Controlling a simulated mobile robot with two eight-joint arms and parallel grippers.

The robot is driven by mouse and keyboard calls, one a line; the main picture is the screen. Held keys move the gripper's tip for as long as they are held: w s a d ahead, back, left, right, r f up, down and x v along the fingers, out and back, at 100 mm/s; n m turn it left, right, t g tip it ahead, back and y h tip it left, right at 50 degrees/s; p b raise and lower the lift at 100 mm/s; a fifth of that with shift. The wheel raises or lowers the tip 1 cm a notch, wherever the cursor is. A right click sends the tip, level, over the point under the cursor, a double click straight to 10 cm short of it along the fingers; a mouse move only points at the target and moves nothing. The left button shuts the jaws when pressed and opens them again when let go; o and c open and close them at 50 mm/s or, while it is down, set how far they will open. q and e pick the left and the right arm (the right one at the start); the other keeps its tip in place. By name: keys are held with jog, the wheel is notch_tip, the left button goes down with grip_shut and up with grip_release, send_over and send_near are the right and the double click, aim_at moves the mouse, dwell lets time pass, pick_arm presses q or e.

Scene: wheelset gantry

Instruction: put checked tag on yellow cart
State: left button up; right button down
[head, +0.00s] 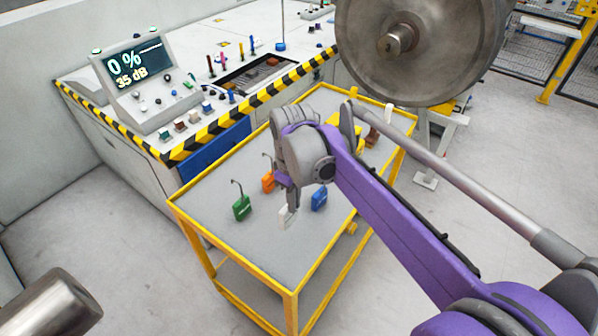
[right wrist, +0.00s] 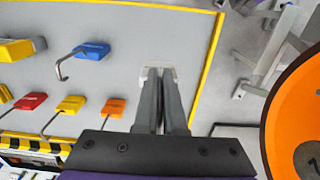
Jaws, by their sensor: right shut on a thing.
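My right gripper (head: 287,205) is over the yellow cart (head: 232,242), between the green and blue tags. It is shut on a small white tag (head: 287,217), which hangs below the fingers near the grey cart top. In the right wrist view the gripper (right wrist: 161,82) has its fingers together, with the pale tag (right wrist: 157,73) at their tips. I see no checked pattern on its visible side. I cannot tell whether it touches the cart top. My left gripper is not in view.
A green tag (head: 242,208), an orange tag (head: 268,182) and a blue tag (head: 319,200) with wire hooks are on the cart. More tags stand at its far end. A console (head: 135,80) is behind left; a large metal wheel (head: 425,65) is at upper right.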

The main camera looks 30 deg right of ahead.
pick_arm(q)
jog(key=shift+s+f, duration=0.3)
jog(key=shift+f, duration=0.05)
pick_arm(e)
notch_tip(320, 180, down, 9)
jog(key=shift+s, duration=0.2)
jog(key=shift+r, duration=0.1)
jog(key=shift+f+b, duration=0.2)
jog(key=shift+b, duration=0.1)
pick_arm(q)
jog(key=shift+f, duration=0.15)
pick_arm(e)
jog(key=c, duration=1)
grip_release()
jog(key=shift+r, duration=0.1)
